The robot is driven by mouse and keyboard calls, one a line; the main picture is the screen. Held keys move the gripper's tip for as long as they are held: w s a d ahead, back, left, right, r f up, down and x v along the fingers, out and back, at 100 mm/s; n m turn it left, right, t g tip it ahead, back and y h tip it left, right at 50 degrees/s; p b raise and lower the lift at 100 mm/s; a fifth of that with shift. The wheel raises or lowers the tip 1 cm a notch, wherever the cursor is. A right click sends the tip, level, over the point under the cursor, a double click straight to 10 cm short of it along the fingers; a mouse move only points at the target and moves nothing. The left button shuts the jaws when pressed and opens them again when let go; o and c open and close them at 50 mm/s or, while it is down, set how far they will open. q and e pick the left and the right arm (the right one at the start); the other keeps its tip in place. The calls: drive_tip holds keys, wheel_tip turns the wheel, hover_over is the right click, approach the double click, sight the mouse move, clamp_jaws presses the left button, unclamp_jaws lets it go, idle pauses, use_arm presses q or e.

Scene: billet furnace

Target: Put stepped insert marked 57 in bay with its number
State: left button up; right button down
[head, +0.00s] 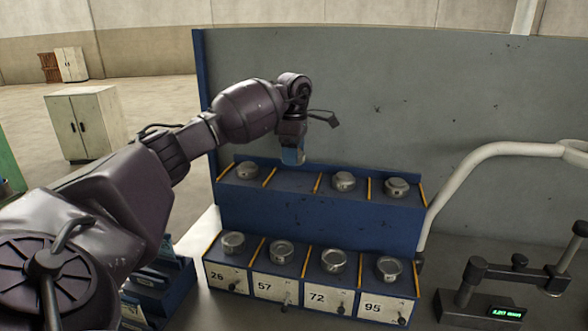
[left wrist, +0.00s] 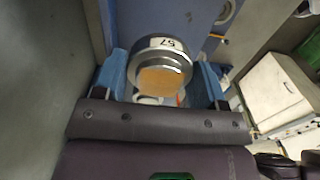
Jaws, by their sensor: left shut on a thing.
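The stepped insert (left wrist: 160,68) is a round metal piece with a white label reading 57, upside down in the left wrist view, and a tan round face. My left gripper (left wrist: 163,82) is shut on it between two blue fingers. In the head view my left gripper (head: 293,156) points down over the upper shelf, above the empty bay second from left; the insert cannot be made out there. The bay front marked 57 (head: 266,288) is second from left in the lower row, with a metal insert (head: 281,251) on top of that bay. My right gripper is out of view.
Lower bay fronts 26 (head: 219,277), 72 (head: 320,297) and 95 (head: 378,307) also have metal inserts on top. Yellow dividers separate the bays. The upper shelf (head: 315,218) holds several more inserts. A pale pipe (head: 470,165) and a gauge stand (head: 492,305) are at right.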

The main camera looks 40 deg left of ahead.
sight(294, 180)
use_arm(q)
drive_tip(key=shift+f, duration=0.65)
drive_tip(key=shift+f+p, duration=0.4)
drive_tip(key=shift+f, duration=1.55)
drive_tip(key=o, duration=1.1)
drive_tip(key=shift+f, duration=0.2)
drive_tip(key=shift+c, duration=0.2)
wheel_tip(294, 180, up, 12)
drive_tip(key=shift+d+r+b, duration=0.1)
drive_tip(key=shift+r+b, duration=0.05)
drive_tip(key=shift+b, duration=0.9)
